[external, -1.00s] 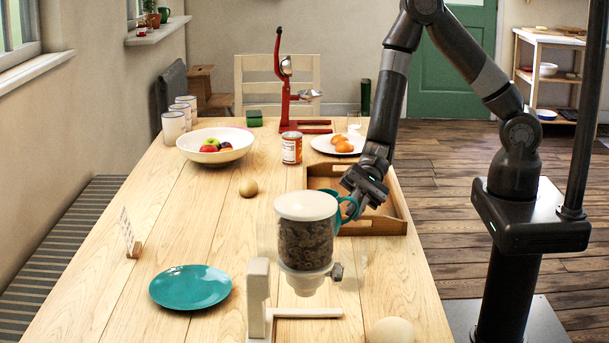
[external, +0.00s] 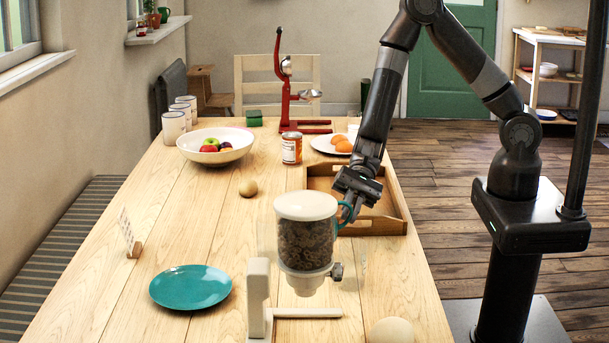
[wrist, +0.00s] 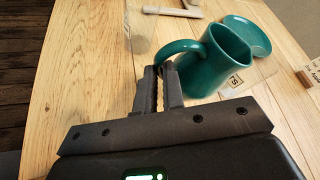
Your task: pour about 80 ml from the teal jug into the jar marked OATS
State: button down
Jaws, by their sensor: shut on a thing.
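In the wrist view the teal jug (wrist: 207,65) hangs by its handle between the fingers of my gripper (wrist: 160,80), which is shut on the handle. Its mouth faces the upper right of that picture; I cannot tell its tilt exactly, and no liquid shows. Below and partly behind it is a clear jar with a pale label (wrist: 237,82) showing the end letters "TS". In the external view my gripper (external: 350,205) is behind the dispenser, and only a bit of the teal handle shows; the jar is mostly hidden there.
A dispenser (external: 306,245) with dark contents stands in front of the jug. A wooden tray (external: 392,226) is behind my gripper.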

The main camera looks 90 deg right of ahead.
aim_at(339, 203)
jog(key=w+r+m+g, duration=0.1)
jog(key=w+r, duration=0.1)
jog(key=shift+w+a+m+g, duration=0.1)
jog(key=shift+w+m+g, duration=0.2)
jog(key=shift+m+g, duration=0.1)
jog(key=w+r, duration=0.1)
jog(key=w+r+m+g, duration=0.1)
jog(key=r, duration=0.1)
jog(key=shift+r+h, duration=0.2)
jog(key=shift+h, duration=0.1)
jog(key=shift+w+a+r+m+g, duration=0.1)
jog(key=shift+w+r+m+g, duration=0.25)
jog(key=shift+r, duration=0.1)
jog(key=shift+w+r+m+g, duration=0.2)
jog(key=shift+r+m+g, duration=0.15)
jog(key=shift+r, duration=0.1)
jog(key=shift+w+r+m+g+p, duration=0.4)
jog(key=shift+r+m+g+p, duration=0.15)
jog(key=shift+r, duration=0.25)
jog(key=shift+w+r+m+g+p, duration=0.85)
jog(key=shift+w+r+g+p, duration=0.15)
jog(key=shift+w+r, duration=0.2)
dwell(1.5)
jog(key=shift+w, duration=0.35)
dwell(0.3)
